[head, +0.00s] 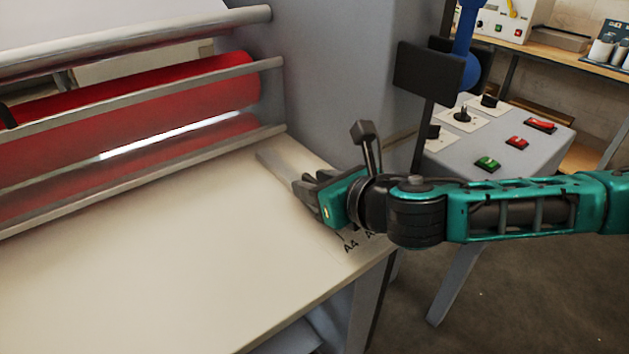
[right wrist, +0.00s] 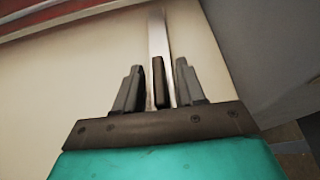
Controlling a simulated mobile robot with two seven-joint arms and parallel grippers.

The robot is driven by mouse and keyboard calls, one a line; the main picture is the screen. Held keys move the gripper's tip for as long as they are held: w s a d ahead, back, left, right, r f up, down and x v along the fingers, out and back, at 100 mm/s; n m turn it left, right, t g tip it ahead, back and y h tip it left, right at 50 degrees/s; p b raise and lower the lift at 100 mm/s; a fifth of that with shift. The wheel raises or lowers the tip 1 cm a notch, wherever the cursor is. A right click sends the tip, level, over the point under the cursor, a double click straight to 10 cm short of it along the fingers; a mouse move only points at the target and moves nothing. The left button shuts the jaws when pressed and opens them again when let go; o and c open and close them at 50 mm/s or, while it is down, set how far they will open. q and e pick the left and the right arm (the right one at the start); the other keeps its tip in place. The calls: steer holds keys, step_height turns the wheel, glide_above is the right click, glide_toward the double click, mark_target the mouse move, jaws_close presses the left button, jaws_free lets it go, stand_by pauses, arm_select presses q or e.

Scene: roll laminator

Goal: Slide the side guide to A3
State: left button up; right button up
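The side guide (head: 272,163) is a narrow metal strip lying on the pale feed table (head: 150,255) near its right side. In the right wrist view the guide (right wrist: 157,35) runs away from the gripper, with a dark upright grip piece (right wrist: 158,82) on its near part. My right gripper (head: 308,190) is low over the table at the guide. Its two fingers (right wrist: 157,88) stand apart on either side of the dark piece, with a gap on both sides. An "A4" mark (head: 350,246) shows at the table's front right; a second mark beside it is partly hidden by my gripper. My left gripper is not in view.
Red rollers (head: 150,90) and metal bars lie behind the table. A grey housing (head: 330,70) rises at the back right. A control panel (head: 500,150) with green and red switches stands to the right, behind my right arm. The table's left part is clear.

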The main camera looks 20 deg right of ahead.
jaws_close()
stand_by(0.6)
